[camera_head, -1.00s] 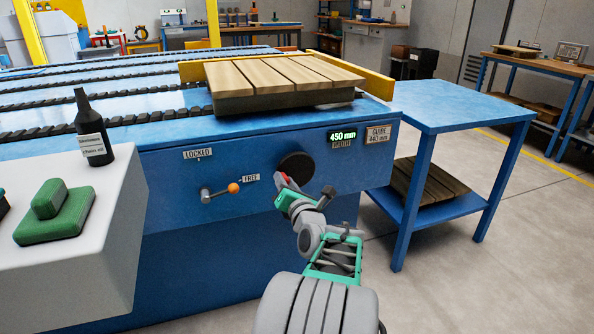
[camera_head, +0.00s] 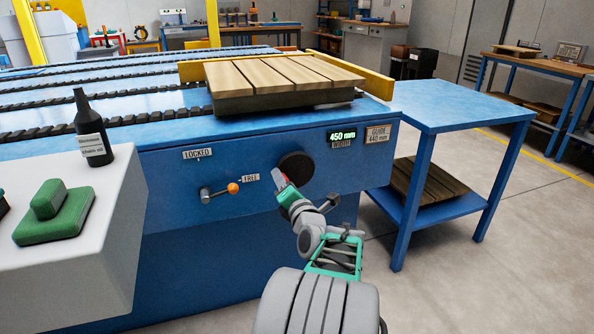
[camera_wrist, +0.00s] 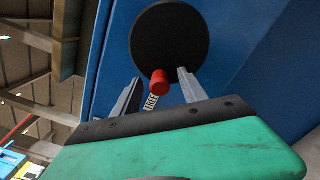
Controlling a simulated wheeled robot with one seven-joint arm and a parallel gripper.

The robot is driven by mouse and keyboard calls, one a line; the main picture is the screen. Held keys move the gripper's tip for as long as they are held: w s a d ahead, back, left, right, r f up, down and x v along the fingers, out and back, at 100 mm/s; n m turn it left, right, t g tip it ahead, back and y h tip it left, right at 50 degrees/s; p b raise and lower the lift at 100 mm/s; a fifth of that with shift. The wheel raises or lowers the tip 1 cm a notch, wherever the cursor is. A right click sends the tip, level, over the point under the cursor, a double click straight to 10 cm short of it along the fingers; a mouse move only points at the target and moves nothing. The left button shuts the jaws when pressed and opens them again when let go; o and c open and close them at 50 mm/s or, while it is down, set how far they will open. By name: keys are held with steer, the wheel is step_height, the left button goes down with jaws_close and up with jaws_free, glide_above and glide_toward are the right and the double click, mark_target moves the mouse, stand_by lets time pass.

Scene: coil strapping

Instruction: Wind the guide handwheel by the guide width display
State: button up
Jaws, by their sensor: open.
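The guide handwheel (camera_head: 296,168) is a dark round disc on the blue front panel. It shows large in the wrist view (camera_wrist: 168,35), with a red knob (camera_wrist: 159,82) near its lower edge. My gripper (camera_head: 281,180) is at the wheel's lower left. In the wrist view its open fingers (camera_wrist: 160,86) stand on either side of the red knob, apart from it. The guide width display (camera_head: 341,136) reads 450 mm in green. The plate beside it (camera_head: 378,134) reads GUIDE 440 mm.
A lever with an orange knob (camera_head: 233,188) sits left of the wheel, between the LOCKED and FREE labels, at FREE. A wooden pallet stack (camera_head: 282,85) lies on the machine against a yellow guide (camera_head: 346,72). A blue side table (camera_head: 452,105) stands right.

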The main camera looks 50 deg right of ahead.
steer(key=m, duration=1.1)
steer(key=m+p, duration=0.1)
steer(key=m, duration=0.3)
steer(key=shift+r+p, duration=0.15)
steer(key=shift+p, duration=0.15)
steer(key=m, duration=0.2)
steer(key=shift+m, duration=0.4)
steer(key=m+p, duration=0.2)
steer(key=m, duration=0.3)
steer(key=shift+r+p, duration=0.1)
steer(key=shift+p, duration=0.3)
steer(key=m+p, duration=0.2)
steer(key=m, duration=0.2)
steer(key=shift+m, duration=0.4)
steer(key=shift+f+m+p, duration=0.2)
steer(key=shift+m+p, duration=0.1)
steer(key=shift+m, duration=0.9)
steer(key=shift+f+b, duration=0.1)
steer(key=shift+b, duration=0.25)
